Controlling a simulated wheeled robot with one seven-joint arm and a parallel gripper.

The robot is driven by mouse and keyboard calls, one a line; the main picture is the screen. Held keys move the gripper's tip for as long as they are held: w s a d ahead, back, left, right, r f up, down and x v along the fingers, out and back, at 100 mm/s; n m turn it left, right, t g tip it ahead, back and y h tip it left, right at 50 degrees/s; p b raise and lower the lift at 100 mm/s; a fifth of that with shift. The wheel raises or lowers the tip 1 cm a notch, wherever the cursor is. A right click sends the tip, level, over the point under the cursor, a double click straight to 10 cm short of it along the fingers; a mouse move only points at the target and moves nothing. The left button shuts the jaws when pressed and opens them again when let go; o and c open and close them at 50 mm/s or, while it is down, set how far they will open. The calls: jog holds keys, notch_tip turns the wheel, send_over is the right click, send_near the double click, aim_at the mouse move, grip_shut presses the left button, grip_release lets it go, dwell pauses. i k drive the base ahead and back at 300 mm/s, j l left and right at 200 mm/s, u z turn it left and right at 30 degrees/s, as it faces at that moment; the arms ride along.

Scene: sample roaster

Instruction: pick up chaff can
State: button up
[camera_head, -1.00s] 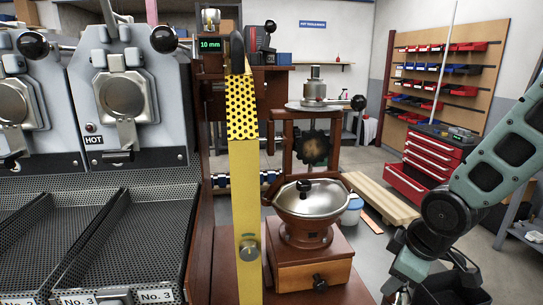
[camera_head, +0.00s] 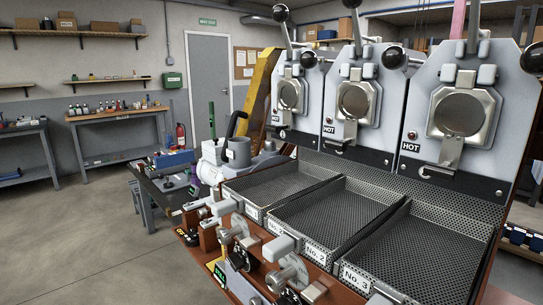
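A grey can-like cylinder (camera_head: 237,153) with a dark curved handle stands beyond the left end of the sample roaster. I cannot tell whether it is the chaff can; no label on it is readable. The roaster shows several units side by side, each with a round door (camera_head: 354,101) and a "HOT" label. Below them are perforated cooling trays (camera_head: 337,215), which look empty; two labels read No. 2 and No. 3. My gripper and arm are out of view.
A dark side table (camera_head: 168,185) with small items and a blue box (camera_head: 174,158) adjoins the roaster's left end. The floor (camera_head: 80,235) at left is open.

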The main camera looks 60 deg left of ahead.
aim_at(239, 151)
jog(key=u, duration=2.05)
jog(key=z, duration=2.95)
jog(key=u, duration=2.9)
jog(key=z, duration=0.15)
